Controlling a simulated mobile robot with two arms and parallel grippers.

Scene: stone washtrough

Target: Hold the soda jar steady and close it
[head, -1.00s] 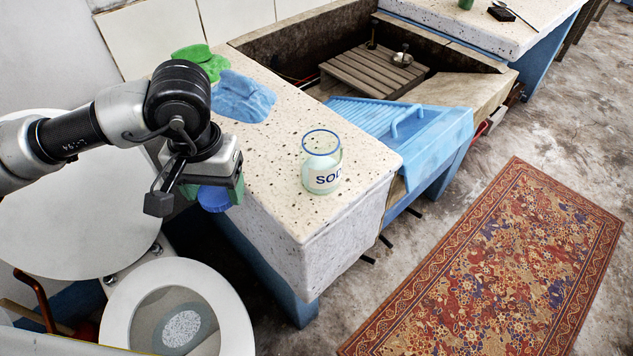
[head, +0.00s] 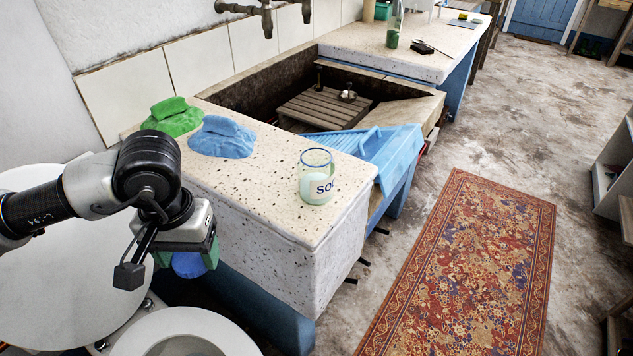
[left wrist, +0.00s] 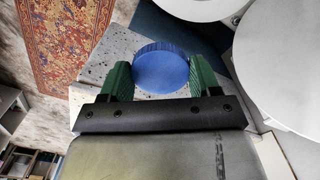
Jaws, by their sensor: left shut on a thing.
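The soda jar (head: 316,186) is clear glass with a blue rim and partly visible lettering. It stands upright and open on the speckled stone counter near its front corner. My left gripper (head: 188,262) is shut on a round blue lid, left of the counter's front edge and apart from the jar. In the left wrist view the blue lid (left wrist: 161,67) sits between the two green fingers of the left gripper (left wrist: 161,75). The jar cannot be made out in the left wrist view. My right gripper is not in view.
A blue cloth (head: 222,137) and a green cloth (head: 173,117) lie on the counter (head: 262,178) behind the jar. The stone trough (head: 262,88) holds a wooden slatted rack (head: 325,106). A light blue washboard (head: 385,150) leans at its near side. A patterned rug (head: 465,265) covers the floor at right.

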